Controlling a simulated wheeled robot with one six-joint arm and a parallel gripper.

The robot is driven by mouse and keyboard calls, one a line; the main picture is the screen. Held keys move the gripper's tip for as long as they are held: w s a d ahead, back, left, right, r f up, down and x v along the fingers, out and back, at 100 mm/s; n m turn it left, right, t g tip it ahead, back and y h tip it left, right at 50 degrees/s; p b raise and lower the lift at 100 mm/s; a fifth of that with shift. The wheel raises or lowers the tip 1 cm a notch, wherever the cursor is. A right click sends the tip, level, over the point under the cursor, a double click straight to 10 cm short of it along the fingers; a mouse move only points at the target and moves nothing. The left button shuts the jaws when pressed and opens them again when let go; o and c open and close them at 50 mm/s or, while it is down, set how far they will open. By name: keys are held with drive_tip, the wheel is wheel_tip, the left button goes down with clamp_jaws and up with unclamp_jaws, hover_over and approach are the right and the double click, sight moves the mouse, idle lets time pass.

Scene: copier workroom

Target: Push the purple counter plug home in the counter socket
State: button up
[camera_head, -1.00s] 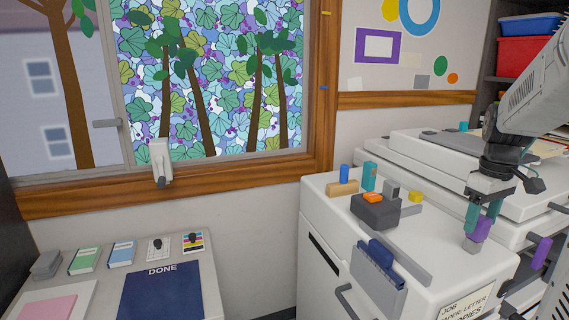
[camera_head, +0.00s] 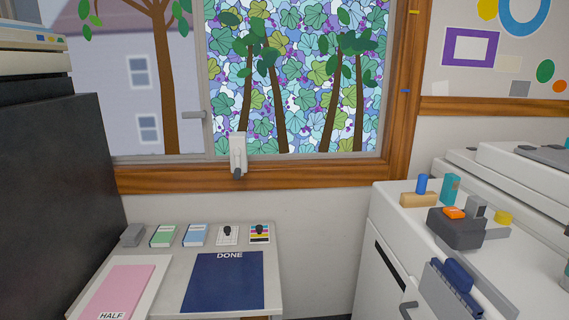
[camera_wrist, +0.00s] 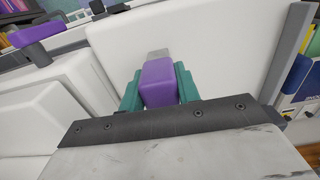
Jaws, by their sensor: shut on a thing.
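In the wrist view the purple counter plug (camera_wrist: 158,80) sits between the two teal fingers of my gripper (camera_wrist: 158,92), which is shut on it. A small grey piece (camera_wrist: 158,53) shows just beyond the plug; I cannot tell whether it is part of the plug or lies behind it. White machine surfaces lie beyond the fingers. My gripper and the plug are not in the head view. I cannot make out the counter socket for certain in either view.
In the head view a white copier (camera_head: 385,218) at right carries a dark grey block (camera_head: 455,234) with an orange top. A side table (camera_head: 175,262) with a blue DONE mat (camera_head: 224,285) stands left. In the wrist view a purple handle (camera_wrist: 33,33) juts at upper left.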

drive_tip(key=shift+r, duration=1.95)
